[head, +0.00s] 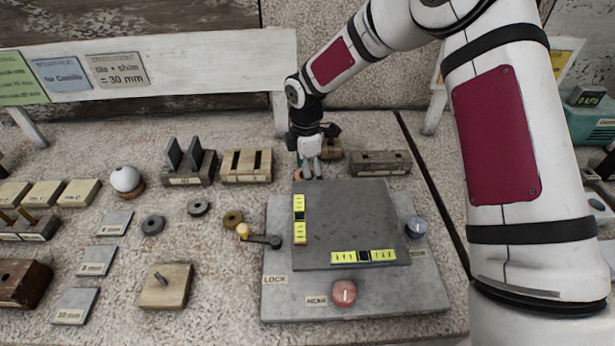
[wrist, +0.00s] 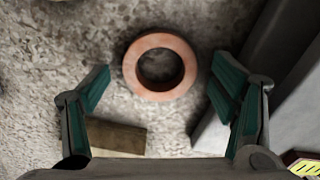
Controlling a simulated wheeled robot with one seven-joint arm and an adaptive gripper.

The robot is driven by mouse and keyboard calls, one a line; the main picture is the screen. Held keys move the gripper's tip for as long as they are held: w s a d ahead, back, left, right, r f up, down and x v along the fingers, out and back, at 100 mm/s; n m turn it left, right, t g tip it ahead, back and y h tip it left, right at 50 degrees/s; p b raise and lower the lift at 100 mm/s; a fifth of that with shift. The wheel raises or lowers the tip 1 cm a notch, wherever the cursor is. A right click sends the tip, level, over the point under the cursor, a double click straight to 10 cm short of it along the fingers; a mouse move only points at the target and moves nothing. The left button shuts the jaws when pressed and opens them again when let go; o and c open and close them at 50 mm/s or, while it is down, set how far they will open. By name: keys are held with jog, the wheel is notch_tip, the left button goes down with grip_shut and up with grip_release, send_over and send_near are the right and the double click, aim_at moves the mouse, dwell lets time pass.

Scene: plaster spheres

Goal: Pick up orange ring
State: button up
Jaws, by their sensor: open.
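The orange ring (wrist: 131,66) lies flat on the speckled stone top in the wrist view, its hole facing up. A small orange edge of it (head: 298,174) shows in the head view, mostly hidden behind my gripper. My gripper (wrist: 161,82) is open and empty, pointing down over the ring. In the wrist view the ring lies between the lines of the two green-padded fingers, toward the top of the picture, with a gap on both sides. In the head view my gripper (head: 309,170) is just behind the grey plate.
A wooden block (wrist: 115,136) lies near the left finger. A slotted wooden block (head: 247,178) and a dark block (head: 381,170) flank my gripper.

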jog(key=c, duration=1)
jog(key=shift+r, duration=0.2)
notch_tip(320, 180, up, 10)
jog(key=shift+s+d+r+n+p, duration=0.65)
jog(key=shift+s+d+n+p, duration=0.55)
jog(key=shift+s+p, duration=1.4)
jog(key=shift+s+d+r+n+p, duration=0.7)
jog(key=shift+s+d+p, duration=1.15)
jog(key=shift+s, duration=1.2)
jog(key=shift+s+d+r+n+p, duration=0.55)
jog(key=shift+s+d+n+p, duration=0.6)
jog(key=shift+s+p, duration=1.55)
jog(key=shift+s, duration=0.1)
